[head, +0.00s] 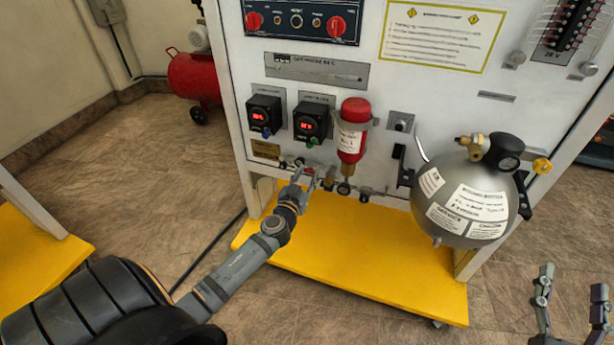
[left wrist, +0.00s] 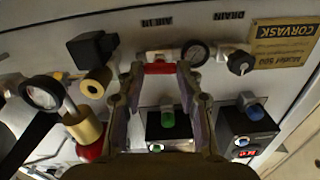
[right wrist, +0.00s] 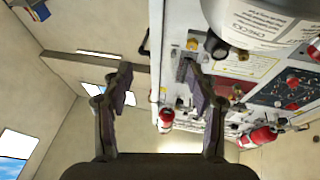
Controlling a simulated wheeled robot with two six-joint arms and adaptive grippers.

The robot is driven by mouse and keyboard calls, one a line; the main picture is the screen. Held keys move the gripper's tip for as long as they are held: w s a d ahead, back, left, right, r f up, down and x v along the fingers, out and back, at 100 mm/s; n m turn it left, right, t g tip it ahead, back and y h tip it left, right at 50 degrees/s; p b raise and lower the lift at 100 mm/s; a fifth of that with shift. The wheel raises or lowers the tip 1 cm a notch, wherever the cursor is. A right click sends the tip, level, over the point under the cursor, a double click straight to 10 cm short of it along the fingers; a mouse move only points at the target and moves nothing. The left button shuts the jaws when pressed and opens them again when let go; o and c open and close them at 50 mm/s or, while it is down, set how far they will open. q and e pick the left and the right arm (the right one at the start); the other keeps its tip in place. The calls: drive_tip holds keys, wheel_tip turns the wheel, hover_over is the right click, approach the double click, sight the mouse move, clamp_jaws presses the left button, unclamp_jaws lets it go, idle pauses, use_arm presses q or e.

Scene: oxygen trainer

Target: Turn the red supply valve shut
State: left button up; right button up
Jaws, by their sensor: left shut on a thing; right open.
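The red supply valve handle (left wrist: 158,68) shows in the left wrist view as a short red bar on a pipe under the "AIR IN" label. It lies crosswise between the fingertips of my left gripper (left wrist: 160,76), which is shut on it. In the head view my left gripper (head: 306,174) is at the low front of the white panel, below the two black controllers, and mostly hides the valve. My right gripper (head: 573,281) is open and empty at the lower right, apart from the panel. It also shows open in the right wrist view (right wrist: 157,78).
A red canister (head: 350,145) hangs just right of my left gripper. A small gauge (left wrist: 194,54) and black drain knob (left wrist: 240,63) sit beside the valve. A grey sphere tank (head: 466,205) is mounted at right. The yellow base (head: 350,265) extends below.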

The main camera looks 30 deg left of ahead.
use_arm(q)
drive_tip(key=m, duration=0.3)
drive_tip(key=shift+d+m+b, duration=0.1)
drive_tip(key=shift+m+b, duration=0.25)
drive_tip(key=shift+m, duration=0.75)
drive_tip(key=m, duration=0.2)
drive_tip(key=shift+m, duration=0.3)
use_arm(e)
wheel_tip(320, 180, up, 7)
drive_tip(key=s+t, duration=0.2)
drive_tip(key=t, duration=0.1)
use_arm(q)
drive_tip(key=m, duration=0.2)
drive_tip(key=shift+m, duration=0.4)
drive_tip(key=shift+f+m, duration=0.1)
drive_tip(key=shift+m, duration=0.7)
drive_tip(key=shift+d+m+p, duration=0.1)
drive_tip(key=shift+m+p, duration=0.2)
drive_tip(key=shift+m, duration=0.6)
drive_tip(key=shift+f+m, duration=0.1)
drive_tip(key=shift+m, duration=1.5)
use_arm(e)
wheel_tip(320, 180, down, 9)
drive_tip(key=w+g, duration=0.2)
drive_tip(key=g, duration=0.1)
drive_tip(key=shift+w+r+g, duration=0.15)
drive_tip(key=shift+g, duration=0.25)
use_arm(q)
drive_tip(key=o, duration=1.1)
